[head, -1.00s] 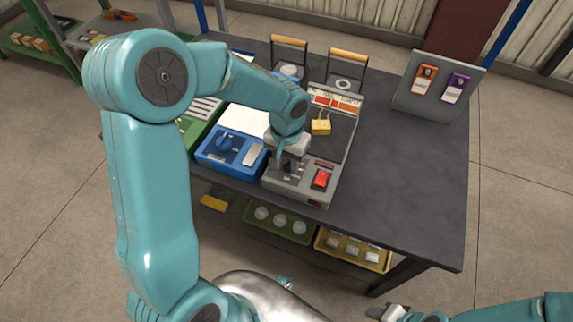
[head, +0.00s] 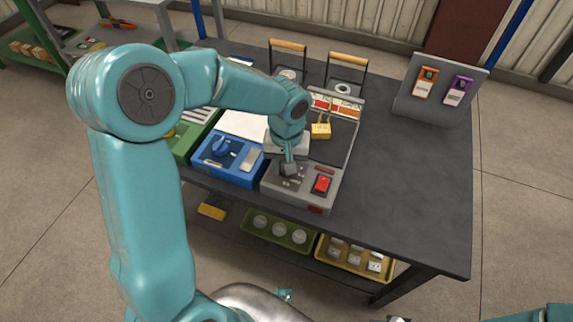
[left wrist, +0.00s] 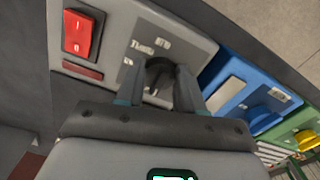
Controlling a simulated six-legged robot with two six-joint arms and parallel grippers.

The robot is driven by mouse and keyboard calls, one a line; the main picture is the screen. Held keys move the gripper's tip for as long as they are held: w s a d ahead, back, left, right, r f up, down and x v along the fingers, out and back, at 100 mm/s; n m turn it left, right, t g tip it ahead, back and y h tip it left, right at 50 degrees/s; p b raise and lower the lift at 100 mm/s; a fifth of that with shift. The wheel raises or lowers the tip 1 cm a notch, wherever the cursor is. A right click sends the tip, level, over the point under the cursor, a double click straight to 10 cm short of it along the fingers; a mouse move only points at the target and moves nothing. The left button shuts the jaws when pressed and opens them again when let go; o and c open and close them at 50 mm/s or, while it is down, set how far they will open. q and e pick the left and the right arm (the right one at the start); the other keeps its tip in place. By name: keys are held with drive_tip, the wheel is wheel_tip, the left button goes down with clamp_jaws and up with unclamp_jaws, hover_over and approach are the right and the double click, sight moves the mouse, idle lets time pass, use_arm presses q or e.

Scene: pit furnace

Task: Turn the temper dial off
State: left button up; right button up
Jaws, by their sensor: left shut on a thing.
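The temper dial appears to be the dark knob (left wrist: 159,68) on the grey control box (head: 270,186). In the left wrist view it sits between my fingers, with small lettering beside it too blurred to read fully. My left gripper (left wrist: 160,84) is shut on this dial, a finger on each side; in the head view the gripper (head: 289,166) points down onto the box and mostly hides the dial. The dial's pointer position cannot be read. Only a small tip of my right gripper (head: 397,319) shows at the bottom edge of the head view.
A red rocker switch (head: 321,184) is right of the dial on the same box. A blue box with a blue knob (head: 222,146) stands to the left.

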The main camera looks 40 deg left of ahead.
use_arm(q)
drive_tip(key=shift+w+r, duration=0.1)
drive_tip(key=o, duration=1)
drive_tip(key=shift+o, duration=0.2)
wheel_tip(320, 180, up, 16)
drive_tip(key=p, duration=0.2)
drive_tip(key=shift+r+p, duration=0.15)
drive_tip(key=shift+p, duration=0.25)
